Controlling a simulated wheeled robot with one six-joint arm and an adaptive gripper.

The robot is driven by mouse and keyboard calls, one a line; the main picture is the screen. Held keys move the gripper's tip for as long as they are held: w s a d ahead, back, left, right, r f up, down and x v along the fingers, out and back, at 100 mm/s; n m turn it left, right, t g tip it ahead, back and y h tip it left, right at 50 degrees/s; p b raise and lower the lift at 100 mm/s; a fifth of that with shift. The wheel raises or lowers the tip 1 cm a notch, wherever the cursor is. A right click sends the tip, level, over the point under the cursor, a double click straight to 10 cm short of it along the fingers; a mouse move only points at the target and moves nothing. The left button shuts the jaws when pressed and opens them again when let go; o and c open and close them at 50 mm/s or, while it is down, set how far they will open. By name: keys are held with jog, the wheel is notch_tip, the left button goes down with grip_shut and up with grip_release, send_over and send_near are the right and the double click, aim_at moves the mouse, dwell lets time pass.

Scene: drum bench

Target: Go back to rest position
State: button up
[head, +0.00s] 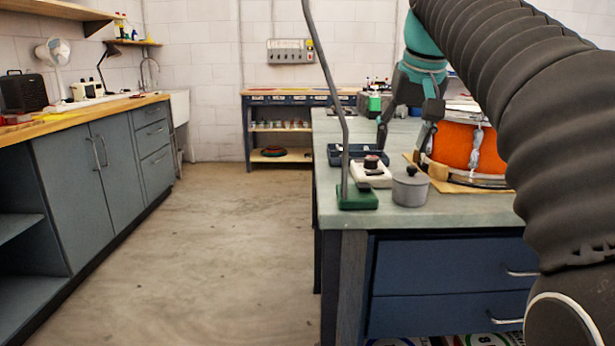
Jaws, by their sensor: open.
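My gripper (402,140) hangs over the bench (450,207), pointing down, with its two dark fingers spread apart and nothing visible between them. Its right finger is close to an orange drum (452,146) in the picture; I cannot tell whether they touch. The drum lies on a wooden board (440,182) at the right of the bench. My arm covers the drum's right side and the bench's right part.
A grey lidded pot (410,188), a white device (371,173), a dark blue tray (345,153) and a green-based stand (357,197) with a tall pole occupy the bench's left front. Open floor (220,240) lies between the bench and the left cabinets (100,185).

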jog(key=s+f, duration=1.2)
jog(key=f, duration=0.3)
jog(key=s+f+t, duration=0.1)
jog(key=s+f, duration=1)
jog(key=f, duration=0.4)
jog(key=shift+s+a+f+n, duration=0.2)
jog(key=shift+s+a+n, duration=0.05)
jog(key=shift+s+n, duration=0.1)
